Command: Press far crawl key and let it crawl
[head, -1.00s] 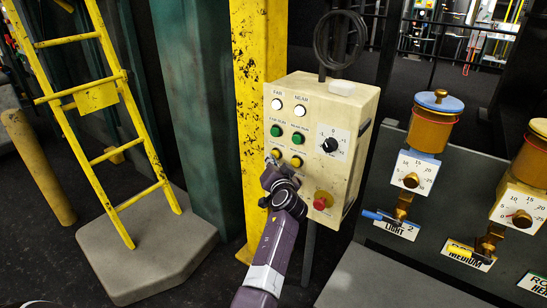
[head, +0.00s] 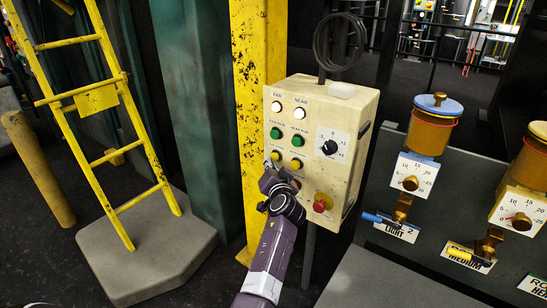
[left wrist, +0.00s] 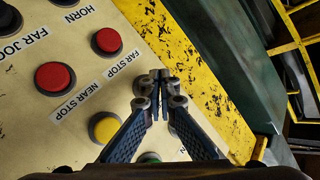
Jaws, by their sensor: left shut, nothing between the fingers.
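The cream control box (head: 345,175) stands at the centre of the head view, with paired lamps, green, yellow and red buttons. The far yellow key (head: 275,156) is in its left column, beside the near yellow key (head: 296,164). My left gripper (head: 267,170) is shut and empty, at the panel's left edge just below the far yellow key. In the left wrist view its closed fingertips (left wrist: 160,78) cover the far key's place, so I cannot tell whether they touch it. The near yellow key (left wrist: 104,127) shows beside them. My right gripper is out of view.
A red FAR STOP button (left wrist: 106,40) and NEAR STOP button (left wrist: 54,78) lie close to the fingers. A red button (head: 322,203) on a yellow base sits lower right. A yellow post (head: 256,60) stands behind the box. Gauges (head: 410,180) stand at right.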

